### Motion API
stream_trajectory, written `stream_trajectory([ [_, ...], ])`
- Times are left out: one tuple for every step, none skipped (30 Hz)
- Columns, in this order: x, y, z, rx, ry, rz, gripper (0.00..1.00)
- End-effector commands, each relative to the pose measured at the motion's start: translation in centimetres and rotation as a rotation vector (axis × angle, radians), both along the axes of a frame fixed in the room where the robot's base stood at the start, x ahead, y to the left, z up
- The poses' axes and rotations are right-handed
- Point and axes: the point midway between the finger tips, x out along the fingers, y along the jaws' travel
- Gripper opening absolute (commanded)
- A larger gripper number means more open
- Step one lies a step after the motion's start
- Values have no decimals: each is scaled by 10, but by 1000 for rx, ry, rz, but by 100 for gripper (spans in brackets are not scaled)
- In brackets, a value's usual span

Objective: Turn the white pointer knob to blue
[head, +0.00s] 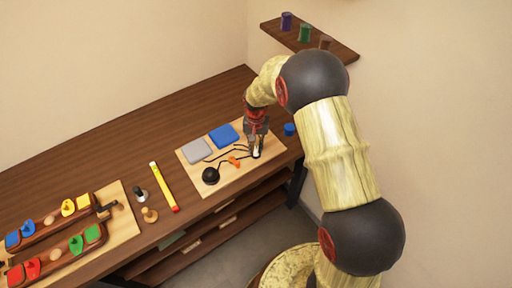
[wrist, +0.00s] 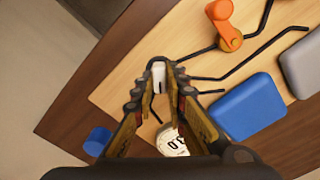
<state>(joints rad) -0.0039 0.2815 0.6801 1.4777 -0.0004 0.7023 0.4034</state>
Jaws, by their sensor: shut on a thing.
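My gripper (wrist: 158,80) reaches down over the light wooden board (head: 235,182) and is shut on a small white piece with a dark line on it, which looks like the white pointer knob (wrist: 158,72). In the head view the knob (head: 256,153) is mostly hidden by the fingers. A blue square pad (head: 224,135) lies behind and to the left of my gripper; in the wrist view the blue pad (wrist: 250,106) is right of the fingers. Which way the pointer faces is hard to tell.
A grey pad (head: 197,150), an orange lever (head: 235,161), a black round knob (head: 210,175) and thin black bent lines share the board. A blue cylinder (head: 289,129) stands just right of it. A yellow-red stick (head: 163,187) lies left. The table's back is clear.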

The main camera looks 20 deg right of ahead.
Motion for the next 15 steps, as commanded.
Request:
stream_trajectory([
  [0, 0, 0, 0, 0, -2, 0],
  [0, 0, 0, 0, 0, -2, 0],
  [0, 0, 0, 0, 0, -2, 0],
  [0, 0, 0, 0, 0, -2, 15],
  [0, 0, 0, 0, 0, -2, 17],
  [0, 0, 0, 0, 0, -2, 19],
  [0, 0, 0, 0, 0, -1, 21],
  [0, 0, 0, 0, 0, -1, 23],
  [0, 0, 0, 0, 0, -1, 25],
  [0, 0, 0, 0, 0, -1, 27],
  [0, 0, 0, 0, 0, -1, 28],
  [0, 0, 0, 0, 0, -1, 31],
  [0, 0, 0, 0, 0, 0, 32],
  [0, 0, 0, 0, 0, 0, 32],
  [0, 0, 0, 0, 0, 0, 32],
])
